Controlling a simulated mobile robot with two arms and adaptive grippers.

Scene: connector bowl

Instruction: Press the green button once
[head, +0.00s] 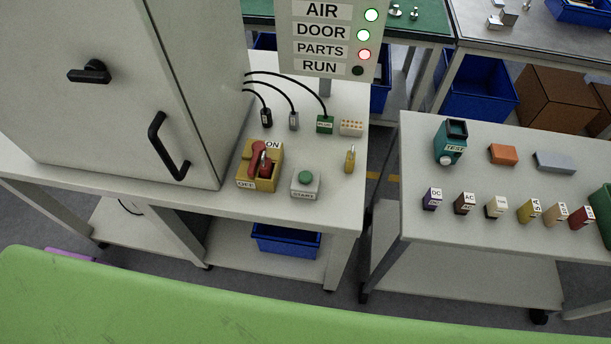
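The green button (306,177) is a round cap on a small pale box (305,188) labelled START. The box stands near the front edge of the white bench, just right of the yellow switch box. The button's top is uncovered and nothing touches it. Whether it is raised or pressed is too small to tell. Neither of my grippers shows in the head view.
A yellow ON/OFF switch box (258,168) with a red handle stands left of the button. A grey cabinet (120,90) fills the left. The sign (330,35) has AIR and DOOR lit green, PARTS red, RUN dark. A cart (480,225) with several blocks stands right.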

